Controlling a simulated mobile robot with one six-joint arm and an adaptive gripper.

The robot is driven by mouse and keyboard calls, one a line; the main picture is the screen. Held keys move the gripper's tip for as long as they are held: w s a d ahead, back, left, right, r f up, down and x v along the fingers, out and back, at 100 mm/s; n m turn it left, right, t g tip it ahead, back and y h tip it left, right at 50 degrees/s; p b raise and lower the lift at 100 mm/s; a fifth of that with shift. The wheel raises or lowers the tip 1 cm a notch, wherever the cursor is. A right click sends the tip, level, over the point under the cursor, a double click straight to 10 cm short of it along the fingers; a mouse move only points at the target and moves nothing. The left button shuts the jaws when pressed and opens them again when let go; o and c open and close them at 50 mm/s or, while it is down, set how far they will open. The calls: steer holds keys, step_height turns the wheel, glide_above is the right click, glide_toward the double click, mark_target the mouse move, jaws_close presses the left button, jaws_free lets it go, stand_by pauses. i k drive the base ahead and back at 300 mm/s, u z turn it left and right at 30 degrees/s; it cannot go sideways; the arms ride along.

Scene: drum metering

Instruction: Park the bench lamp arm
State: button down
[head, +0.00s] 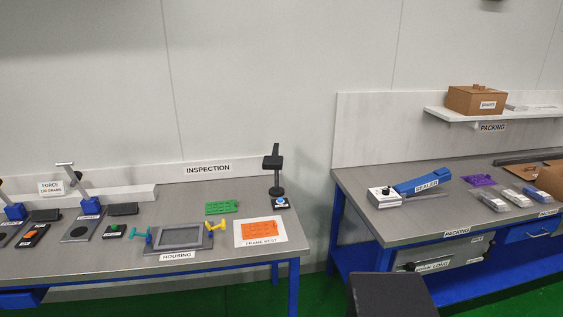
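I cannot pick out a bench lamp arm for certain. A black upright stand (277,170) with a dark block-shaped head stands at the back right of the inspection bench (203,257); I cannot tell whether it is the lamp. Tilted grey arms, one of them (75,176), rise from blue blocks on the left of the same bench; their kind is unclear. My gripper is not in view. A dark block at the bottom of the picture seems to be part of my own body.
A grey housing fixture (180,238) with teal and yellow handles, a green plate (222,207) and a frame-rest mat (245,242) lie on the inspection bench. Right, across a gap, the packing bench (400,219) holds a blue sealer (423,183). Green floor (250,299) shows between.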

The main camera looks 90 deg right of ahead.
mark_target(273, 162)
steer(key=k, duration=1.7)
steer(key=z, duration=2.3)
steer(key=i, duration=0.55)
steer(key=u, duration=0.3)
